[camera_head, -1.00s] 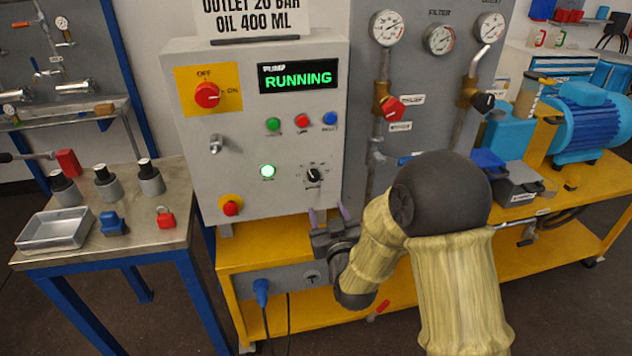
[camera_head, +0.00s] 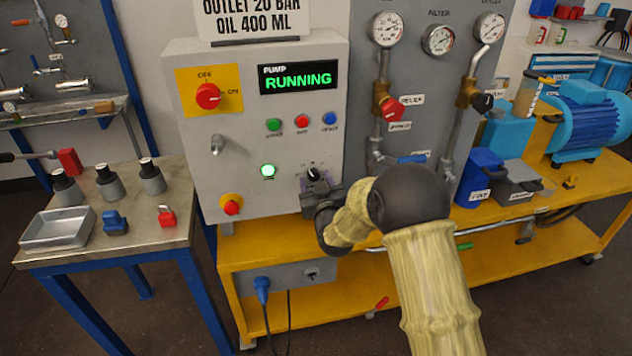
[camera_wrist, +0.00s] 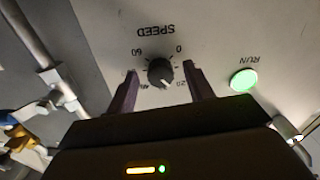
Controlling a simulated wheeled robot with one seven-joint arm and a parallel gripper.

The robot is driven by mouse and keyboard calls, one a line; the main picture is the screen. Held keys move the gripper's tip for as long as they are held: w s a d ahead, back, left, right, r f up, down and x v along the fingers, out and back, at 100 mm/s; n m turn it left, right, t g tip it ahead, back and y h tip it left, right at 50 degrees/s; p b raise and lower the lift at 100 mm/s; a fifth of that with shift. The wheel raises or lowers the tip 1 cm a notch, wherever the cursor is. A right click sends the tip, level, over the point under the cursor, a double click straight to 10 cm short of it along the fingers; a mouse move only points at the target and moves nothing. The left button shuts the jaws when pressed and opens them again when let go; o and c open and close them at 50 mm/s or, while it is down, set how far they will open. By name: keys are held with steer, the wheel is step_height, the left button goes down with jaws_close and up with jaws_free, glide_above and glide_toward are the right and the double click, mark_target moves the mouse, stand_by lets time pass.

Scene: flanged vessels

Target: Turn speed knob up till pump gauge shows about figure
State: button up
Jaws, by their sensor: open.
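The black speed knob (camera_head: 314,174) sits low on the grey control panel. It also shows in the wrist view (camera_wrist: 160,72), upside down, under the word SPEED, with its white pointer between the 20 and 40 marks. My gripper (camera_head: 319,184) is open at the knob. In the wrist view its two purple fingers (camera_wrist: 160,77) stand on either side of the knob, with gaps visible. Three round gauges hang on the grey board: a left one (camera_head: 387,28), one marked FILTER (camera_head: 438,39) and a right one (camera_head: 489,27). Their readings are too small to tell.
The panel display (camera_head: 297,77) reads PUMP RUNNING, and the green run lamp (camera_head: 268,170) is lit. A sign (camera_head: 252,17) reads OUTLET 20 BAR, OIL 400 ML. A red relief valve knob (camera_head: 391,108) and a red button (camera_head: 232,207) are nearby.

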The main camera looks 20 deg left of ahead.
steer(key=c, duration=1)
steer(key=shift+o, duration=0.2)
steer(key=shift+f+m+b, duration=0.2)
steer(key=shift+m+b, duration=0.6)
steer(key=shift+b, duration=0.3)
steer(key=shift+r+m+b, duration=0.2)
steer(key=shift+m+b, duration=0.2)
steer(key=shift+m, duration=0.4)
steer(key=o, duration=1)
steer(key=shift+c, duration=0.2)
steer(key=shift+s, duration=0.15)
steer(key=b+v, duration=0.1)
steer(key=v, duration=1.6)
steer(key=shift+d+b, duration=0.2)
steer(key=shift+b, duration=0.1)
